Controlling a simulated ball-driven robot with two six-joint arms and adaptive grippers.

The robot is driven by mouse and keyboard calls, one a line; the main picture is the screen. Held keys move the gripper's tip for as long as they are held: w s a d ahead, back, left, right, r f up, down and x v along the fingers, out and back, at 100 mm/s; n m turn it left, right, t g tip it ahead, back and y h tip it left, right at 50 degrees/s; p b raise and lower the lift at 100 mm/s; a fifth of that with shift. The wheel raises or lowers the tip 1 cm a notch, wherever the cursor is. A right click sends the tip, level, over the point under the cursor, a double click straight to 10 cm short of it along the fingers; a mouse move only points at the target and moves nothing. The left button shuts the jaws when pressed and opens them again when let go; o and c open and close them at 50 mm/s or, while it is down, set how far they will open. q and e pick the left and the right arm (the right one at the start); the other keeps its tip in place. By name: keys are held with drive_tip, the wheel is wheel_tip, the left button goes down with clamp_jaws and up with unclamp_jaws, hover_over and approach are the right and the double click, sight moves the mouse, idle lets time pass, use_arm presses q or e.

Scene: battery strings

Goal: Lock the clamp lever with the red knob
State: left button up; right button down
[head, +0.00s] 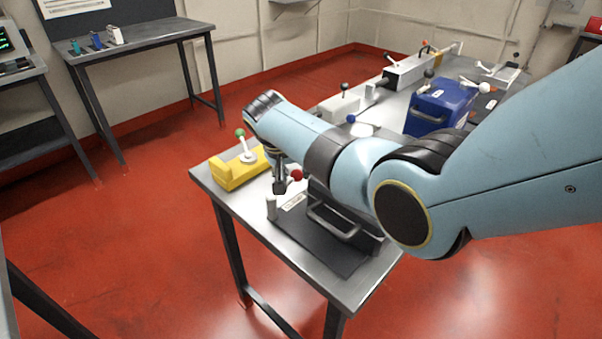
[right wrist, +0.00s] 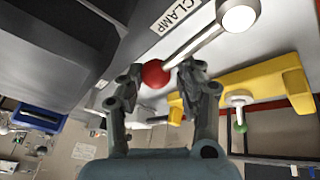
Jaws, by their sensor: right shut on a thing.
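The red knob (head: 297,175) shows beside my right gripper (head: 280,187) above the near end of the metal bench. In the right wrist view the red knob (right wrist: 155,74) sits between the fingers of my right gripper (right wrist: 163,76), which is shut on it. The clamp lever (right wrist: 195,44) is a pale metal rod running from the knob to a round white pivot (right wrist: 237,15). A label (right wrist: 178,14) reading CLAMP lies beside it. In the head view my right arm hides most of the lever. My left gripper is not in view.
A yellow block (head: 232,173) with a green-knobbed lever (head: 240,133) stands close to the left of the clamp. A dark handled case (head: 335,222) sits to the right, partly under my arm. A blue box (head: 437,106) stands farther back on the bench (head: 207,180).

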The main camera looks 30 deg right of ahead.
drive_tip(key=shift+s+f, duration=0.35)
drive_tip(key=shift+s, duration=0.05)
drive_tip(key=c, duration=1)
unclamp_jaws()
drive_tip(key=shift+s+r, duration=0.1)
drive_tip(key=shift+o, duration=1)
drive_tip(key=shift+r, duration=0.1)
drive_tip(key=shift+w+r, duration=0.1)
drive_tip(key=shift+w, duration=0.1)
drive_tip(key=v, duration=1.2)
